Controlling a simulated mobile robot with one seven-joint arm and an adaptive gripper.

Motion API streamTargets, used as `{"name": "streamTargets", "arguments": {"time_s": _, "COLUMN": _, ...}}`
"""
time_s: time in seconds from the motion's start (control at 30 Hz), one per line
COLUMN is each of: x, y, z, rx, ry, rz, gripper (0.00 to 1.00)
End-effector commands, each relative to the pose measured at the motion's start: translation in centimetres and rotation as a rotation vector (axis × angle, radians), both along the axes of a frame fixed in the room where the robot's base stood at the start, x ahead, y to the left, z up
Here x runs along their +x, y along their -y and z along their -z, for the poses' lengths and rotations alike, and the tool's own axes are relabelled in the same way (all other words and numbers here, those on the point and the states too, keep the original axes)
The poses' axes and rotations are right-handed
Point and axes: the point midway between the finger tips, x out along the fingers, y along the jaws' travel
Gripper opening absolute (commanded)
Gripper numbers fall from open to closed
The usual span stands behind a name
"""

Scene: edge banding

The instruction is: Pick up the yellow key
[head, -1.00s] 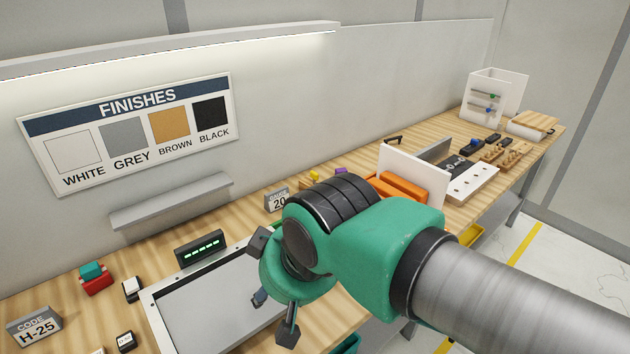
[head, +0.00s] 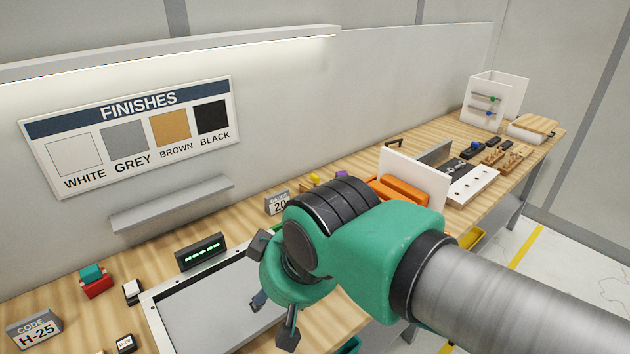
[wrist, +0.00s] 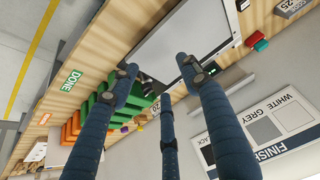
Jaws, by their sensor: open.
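A small yellow item (head: 315,177) lies on the bench beside a purple one (head: 341,174), behind my arm; it may be the yellow key, but it is too small to tell. My gripper (head: 268,296) is over the grey tray (head: 205,308) on the bench, in front of the yellow item and to its left. In the wrist view my gripper (wrist: 160,78) has its blue fingers spread, with nothing between them. No clear key shape shows in the wrist view.
A "20" sign (head: 277,203) stands near the yellow item. A display (head: 200,252), red and teal blocks (head: 94,281) and an H-25 sign (head: 35,329) are around the tray.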

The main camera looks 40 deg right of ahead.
Motion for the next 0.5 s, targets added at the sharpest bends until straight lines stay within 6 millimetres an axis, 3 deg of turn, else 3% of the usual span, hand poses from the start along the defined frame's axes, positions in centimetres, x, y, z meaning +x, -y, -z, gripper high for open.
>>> {"name": "streamTargets", "arguments": {"time_s": 0.27, "x": 2.3, "y": 0.7, "z": -2.3, "rx": -0.008, "ry": -0.017, "rz": 0.003, "gripper": 0.47}}
{"name": "streamTargets", "arguments": {"time_s": 0.5, "x": 7.0, "y": 2.3, "z": -6.0, "rx": -0.020, "ry": -0.049, "rz": 0.006, "gripper": 0.47}}
